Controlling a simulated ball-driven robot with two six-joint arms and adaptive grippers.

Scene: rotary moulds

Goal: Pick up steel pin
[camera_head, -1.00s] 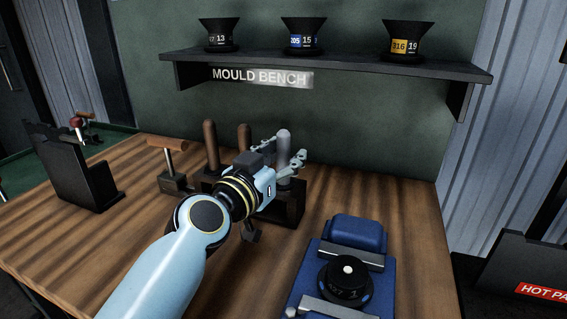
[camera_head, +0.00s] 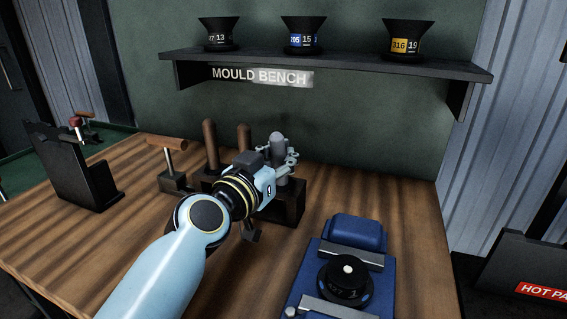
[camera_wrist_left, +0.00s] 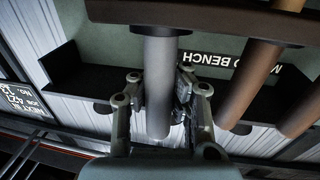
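The steel pin (camera_head: 278,143) is a grey round-topped rod at the right end of the dark pin rack (camera_head: 292,207). My left gripper (camera_head: 282,165) has its fingers closed around the pin's upper part. In the left wrist view, the pin (camera_wrist_left: 159,75) runs between the finger pads of my left gripper (camera_wrist_left: 160,92), which sit against both its sides. That view appears upside down, with the rack (camera_wrist_left: 220,15) at the top. The pin's lower end is hidden in the rack. My right gripper is not in view.
Two brown pins (camera_head: 210,140) (camera_head: 244,138) stand left of the steel pin. A wooden-handled tool (camera_head: 168,158) and a black stand (camera_head: 75,170) are further left. A blue fixture (camera_head: 345,245) holds a black mould at front right. A shelf (camera_head: 330,65) with moulds hangs above.

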